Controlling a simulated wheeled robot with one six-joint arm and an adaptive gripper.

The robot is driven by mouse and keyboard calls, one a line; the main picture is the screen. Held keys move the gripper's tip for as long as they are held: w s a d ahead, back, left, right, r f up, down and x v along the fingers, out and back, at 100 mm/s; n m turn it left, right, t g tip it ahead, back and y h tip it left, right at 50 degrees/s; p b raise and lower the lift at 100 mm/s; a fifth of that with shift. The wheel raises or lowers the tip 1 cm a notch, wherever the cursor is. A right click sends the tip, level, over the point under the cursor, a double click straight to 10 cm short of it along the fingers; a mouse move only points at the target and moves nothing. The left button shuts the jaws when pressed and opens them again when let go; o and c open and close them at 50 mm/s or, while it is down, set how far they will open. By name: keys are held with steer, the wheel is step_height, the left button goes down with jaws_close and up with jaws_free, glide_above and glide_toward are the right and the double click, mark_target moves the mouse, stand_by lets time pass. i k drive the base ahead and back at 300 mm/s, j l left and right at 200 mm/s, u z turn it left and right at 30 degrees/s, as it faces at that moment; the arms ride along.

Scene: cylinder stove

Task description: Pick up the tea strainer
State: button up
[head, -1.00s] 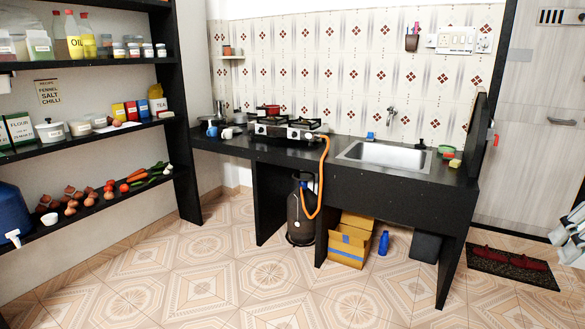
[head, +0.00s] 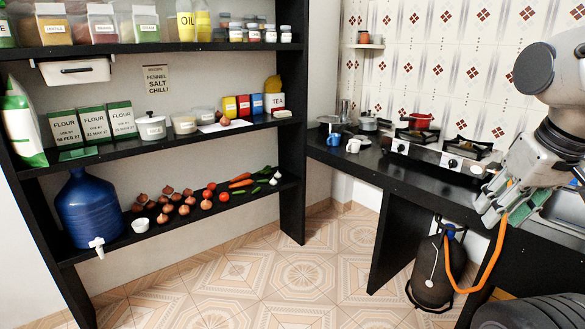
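I cannot make out a tea strainer for certain in the head view. Small cookware stands at the left end of the black counter (head: 385,180), too small to tell apart fully. A blue mug (head: 334,141) and a white mug (head: 353,146) are there, with a lidded pot (head: 368,122) behind them. My gripper (head: 500,208) is at the right, in front of the counter's edge and to the right of the stove, apart from the cookware. Its fingers point down and left, and I cannot tell whether they are open or shut.
The stove (head: 440,150) bears a red pan (head: 420,120). An orange hose (head: 490,265) runs down to the gas cylinder (head: 436,275) below. Black shelves (head: 150,150) at the left hold flour packs, jars, vegetables and a blue water jug (head: 88,208). The tiled floor (head: 300,270) between is clear.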

mark_target(354, 136)
steer(key=i+u, duration=0.35)
steer(key=i, duration=0.5)
steer(key=i+l+u, duration=0.15)
steer(key=i+u, duration=0.15)
steer(key=i, duration=0.55)
steer(key=i+z, duration=0.2)
steer(key=i, duration=0.25)
steer(key=i+j+z, duration=0.2)
steer(key=i, duration=0.25)
steer(key=i+z, duration=0.7)
steer(key=z, duration=0.15)
steer(key=i+j+z, duration=0.2)
steer(key=i+z, duration=0.25)
steer(key=k, duration=0.1)
